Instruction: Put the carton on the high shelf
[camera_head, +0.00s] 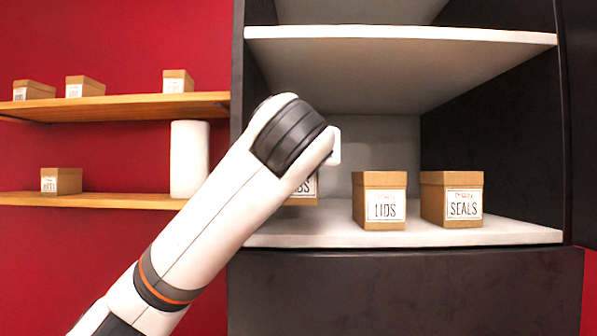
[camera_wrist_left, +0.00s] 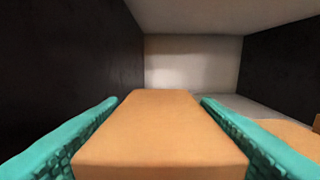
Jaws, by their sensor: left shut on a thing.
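A brown carton (camera_head: 304,199) with a white label shows in the head view behind my left arm, inside the dark cabinet's middle bay. Most of it and the start of its label are hidden. In the left wrist view, the carton (camera_wrist_left: 155,125) lies between the teal fingers of my left gripper (camera_wrist_left: 160,103), which is shut on it. The cabinet's dark side wall is close on its left. I cannot tell whether its base touches the shelf board (camera_head: 400,237). The upper shelf board (camera_head: 400,36) is above it. My right gripper is not in view.
Cartons labelled LIDS (camera_head: 379,203) and SEALS (camera_head: 452,202) stand on the board to the right. A carton top (camera_wrist_left: 288,135) shows at lower right in the wrist view. Wooden wall shelves (camera_head: 130,107) at left hold small cartons and a white cylinder (camera_head: 189,159).

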